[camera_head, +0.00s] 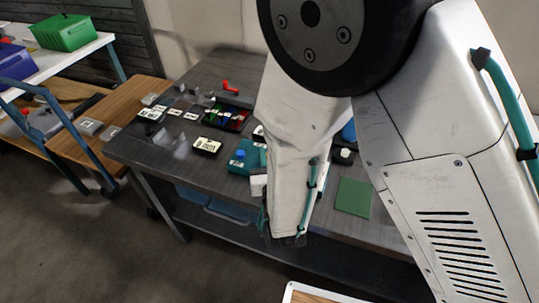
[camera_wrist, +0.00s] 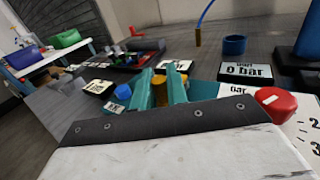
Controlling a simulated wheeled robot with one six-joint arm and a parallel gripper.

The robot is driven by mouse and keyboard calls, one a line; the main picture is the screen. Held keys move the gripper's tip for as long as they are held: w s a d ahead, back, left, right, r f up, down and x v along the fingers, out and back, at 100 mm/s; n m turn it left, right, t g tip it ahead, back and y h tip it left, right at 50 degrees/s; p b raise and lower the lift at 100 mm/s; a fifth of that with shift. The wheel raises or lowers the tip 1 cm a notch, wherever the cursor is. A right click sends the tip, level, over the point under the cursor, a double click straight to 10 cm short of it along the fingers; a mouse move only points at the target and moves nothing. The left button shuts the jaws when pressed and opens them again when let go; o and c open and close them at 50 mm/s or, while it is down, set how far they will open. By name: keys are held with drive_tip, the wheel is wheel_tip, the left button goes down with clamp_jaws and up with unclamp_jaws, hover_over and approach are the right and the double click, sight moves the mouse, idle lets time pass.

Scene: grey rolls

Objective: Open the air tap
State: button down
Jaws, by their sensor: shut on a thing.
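In the wrist view my gripper (camera_wrist: 161,80) has two teal fingers closed on an upright brass-coloured part (camera_wrist: 159,92), which I take to be on the air tap. A teal body lies behind and beside the fingers. A blue knob (camera_wrist: 123,92) is just left of them. A red round knob (camera_wrist: 275,104) is at right, apart from the fingers, by a white gauge face (camera_wrist: 303,128). In the head view the teal unit with a blue knob (camera_head: 240,155) shows left of my arm, which hides the gripper. The lower part of the grip is hidden.
The grey table (camera_head: 190,146) carries a red-handled item (camera_head: 231,88) at the back, a dark tray (camera_head: 230,117), several labelled cards and a green square (camera_head: 353,197).

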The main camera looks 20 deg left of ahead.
drive_tip(key=m+h, duration=0.1)
drive_tip(key=h, duration=0.1)
drive_tip(key=a+m+t+h, duration=0.1)
drive_tip(key=m+h, duration=0.1)
drive_tip(key=a+m+h, duration=0.1)
drive_tip(key=h, duration=0.1)
drive_tip(key=shift+w+m+t+h, duration=0.3)
drive_tip(key=shift+m+t+h, duration=0.1)
drive_tip(key=shift+w+a+m+g+h, duration=0.15)
drive_tip(key=shift+m+h, duration=0.45)
drive_tip(key=shift+h, duration=0.4)
drive_tip(key=shift+w+a+m+g+h, duration=0.1)
drive_tip(key=shift+w+a+m+h, duration=0.1)
drive_tip(key=shift+m+h, duration=0.6)
drive_tip(key=shift+w+a+m+g+h, duration=0.15)
drive_tip(key=shift+m+h, duration=0.25)
drive_tip(key=shift+h, duration=0.8)
drive_tip(key=c, duration=1.5)
unclamp_jaws()
drive_tip(key=shift+o, duration=0.2)
drive_tip(key=shift+s, duration=0.1)
drive_tip(key=v, duration=0.7)
drive_tip(key=shift+s, duration=0.25)
